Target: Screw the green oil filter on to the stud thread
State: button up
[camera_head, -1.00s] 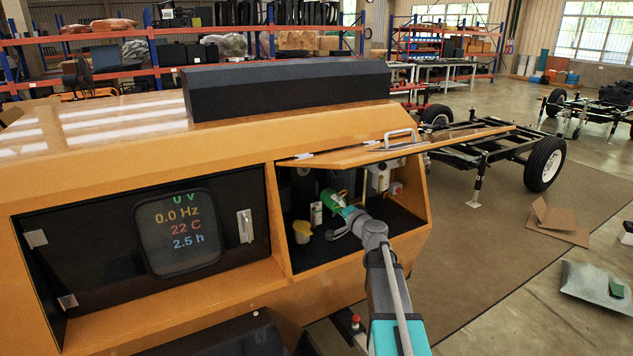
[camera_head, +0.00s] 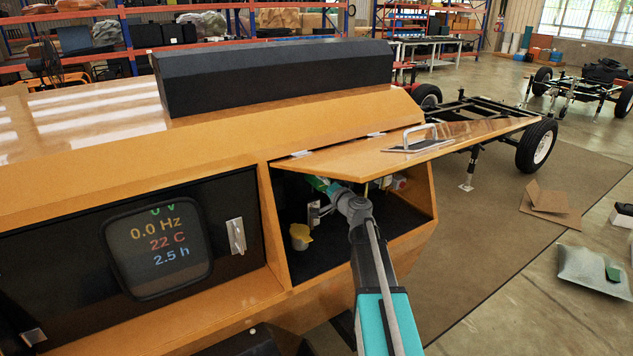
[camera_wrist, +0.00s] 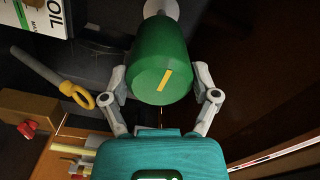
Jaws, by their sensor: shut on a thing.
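The green oil filter (camera_wrist: 163,65) is a green cylinder with a short yellow mark, seen large in the wrist view. My gripper (camera_wrist: 163,92) has its two grey fingers on either side of the filter and is shut on it. A pale round part (camera_wrist: 160,8) shows at the filter's far end; I cannot tell whether the filter touches it, and the stud thread itself is hidden. In the head view a bit of the green filter (camera_head: 317,183) shows inside the open compartment, just beyond my wrist, under the raised lid.
The raised orange lid (camera_head: 420,145) hangs over the compartment. A yellow-capped container (camera_head: 300,236) stands inside at the left. The wrist view shows a yellow-ringed dipstick (camera_wrist: 78,95), a white box marked OIL (camera_wrist: 40,14) and a red part (camera_wrist: 27,129).

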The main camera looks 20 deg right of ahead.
aim_at(314, 177)
jog(key=shift+a, duration=0.15)
dwell(0.4)
jog(key=shift+w+a, duration=0.25)
jog(key=shift+w, duration=0.95)
jog(key=shift+w+a, duration=0.2)
jog(key=shift+w, duration=1)
jog(key=shift+w+a, duration=0.2)
jog(key=shift+w, duration=0.85)
dwell(0.4)
jog(key=m, duration=0.3)
jog(key=shift+r+m, duration=0.1)
jog(key=shift+m, duration=0.2)
jog(key=shift+w+m, duration=0.1)
jog(key=shift+m, duration=0.6)
